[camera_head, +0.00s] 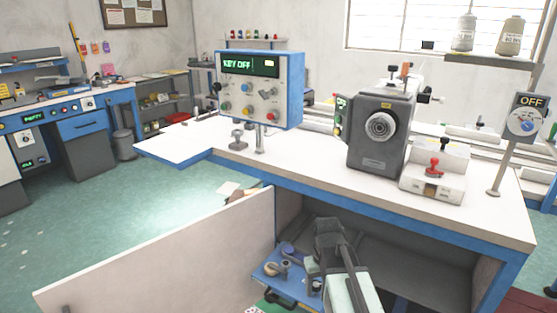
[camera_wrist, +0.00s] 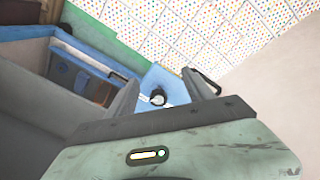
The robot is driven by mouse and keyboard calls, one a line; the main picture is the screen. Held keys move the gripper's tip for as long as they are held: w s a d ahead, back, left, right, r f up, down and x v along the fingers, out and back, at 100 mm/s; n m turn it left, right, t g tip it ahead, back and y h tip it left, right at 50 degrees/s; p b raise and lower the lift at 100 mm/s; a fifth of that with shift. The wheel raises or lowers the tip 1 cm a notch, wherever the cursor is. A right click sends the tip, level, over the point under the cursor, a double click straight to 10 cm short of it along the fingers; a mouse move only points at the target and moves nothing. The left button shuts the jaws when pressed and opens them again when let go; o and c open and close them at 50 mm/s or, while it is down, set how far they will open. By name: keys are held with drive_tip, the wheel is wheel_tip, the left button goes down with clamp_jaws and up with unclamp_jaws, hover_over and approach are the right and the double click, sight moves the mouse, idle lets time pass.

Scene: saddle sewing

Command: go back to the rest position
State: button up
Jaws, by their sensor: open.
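My gripper (camera_wrist: 163,84) is open in the wrist view, with its two dark fingers apart and nothing held between them. Beyond the fingers is a blue surface with a small dark and white round piece (camera_wrist: 158,97) on it; they look apart from it, though the depth is hard to judge. In the head view my arm reaches down in front of the open cabinet under the white workbench (camera_head: 300,170). I cannot make out the fingertips there. A blue drawer or tray (camera_head: 270,270) with small parts is beside my arm.
The open cabinet door (camera_head: 165,255) stands out to the left of my arm. On the bench are a control box reading "KEY OFF" (camera_head: 262,88), a dark grey machine (camera_head: 378,135) and a white block with a red knob (camera_head: 433,172). Green floor (camera_head: 150,200) is clear at left.

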drive_tip(key=s+m, duration=0.2)
drive_tip(key=s, duration=0.4)
wheel_tip(320, 180, up, 25)
drive_tip(key=p, duration=2.4)
drive_tip(key=shift+w+f, duration=0.2)
drive_tip(key=shift+w, duration=0.25)
